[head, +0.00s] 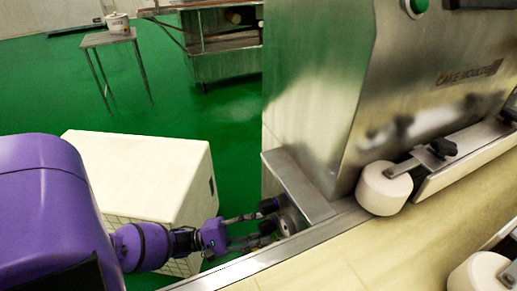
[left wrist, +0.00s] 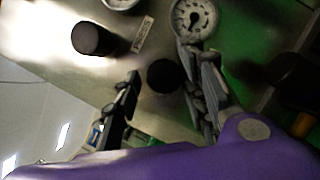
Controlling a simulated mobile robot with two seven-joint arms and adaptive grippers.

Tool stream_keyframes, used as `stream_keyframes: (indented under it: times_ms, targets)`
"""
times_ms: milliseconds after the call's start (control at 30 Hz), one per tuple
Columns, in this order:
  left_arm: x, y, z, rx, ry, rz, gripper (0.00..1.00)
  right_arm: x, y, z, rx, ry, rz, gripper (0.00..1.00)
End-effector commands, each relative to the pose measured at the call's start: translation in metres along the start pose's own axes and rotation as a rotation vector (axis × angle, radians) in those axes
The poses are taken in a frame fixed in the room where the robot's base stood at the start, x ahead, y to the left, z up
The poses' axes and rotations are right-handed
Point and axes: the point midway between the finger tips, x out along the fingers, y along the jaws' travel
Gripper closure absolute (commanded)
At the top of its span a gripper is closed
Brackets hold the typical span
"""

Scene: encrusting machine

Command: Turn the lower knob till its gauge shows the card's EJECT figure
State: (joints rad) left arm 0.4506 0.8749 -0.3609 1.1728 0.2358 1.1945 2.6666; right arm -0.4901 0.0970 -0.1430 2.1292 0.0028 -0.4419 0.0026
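My left gripper (head: 268,222) reaches the machine's side (head: 300,180) in the head view, under a metal ledge. In the left wrist view my left gripper (left wrist: 160,62) is open, its two fingers on either side of a round black knob (left wrist: 165,75), with a gap visible on the left. I cannot tell whether the right finger touches it. This knob is on the side towards the green floor, so it appears to be the lower one. A white gauge (left wrist: 193,20) sits beside it; its figures are too small to read. The other black knob (left wrist: 92,39) stands clear to the left. No figure card is readable.
A second gauge (left wrist: 121,3) is cut off at the top edge, and a small label (left wrist: 142,35) lies between the knobs. A white box (head: 140,170) stands close behind my left arm. White rollers (head: 384,188) sit along the conveyor (head: 350,245).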

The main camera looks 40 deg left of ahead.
Motion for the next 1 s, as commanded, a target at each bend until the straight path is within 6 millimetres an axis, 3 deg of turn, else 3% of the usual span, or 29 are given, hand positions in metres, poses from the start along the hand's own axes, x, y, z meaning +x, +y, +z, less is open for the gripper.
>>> stream_keyframes:
  times_ms: [67, 367, 667, 1000]
  targets:
    - [0.000, 0.000, 0.000, 0.000, 0.000, 0.000, 0.61, 0.000, 0.000, 0.000, 0.000, -0.001, 0.000, 1.00]
    - [0.000, 0.001, 0.000, 0.001, -0.001, 0.002, 1.00, 0.000, -0.001, 0.000, 0.001, -0.001, -0.001, 1.00]
    - [0.001, 0.004, 0.001, 0.036, -0.003, -0.009, 1.00, -0.001, -0.001, -0.002, 0.002, 0.002, -0.001, 1.00]
    - [0.003, 0.010, 0.003, 0.240, -0.005, -0.088, 1.00, -0.011, -0.001, -0.011, 0.002, 0.013, -0.001, 1.00]
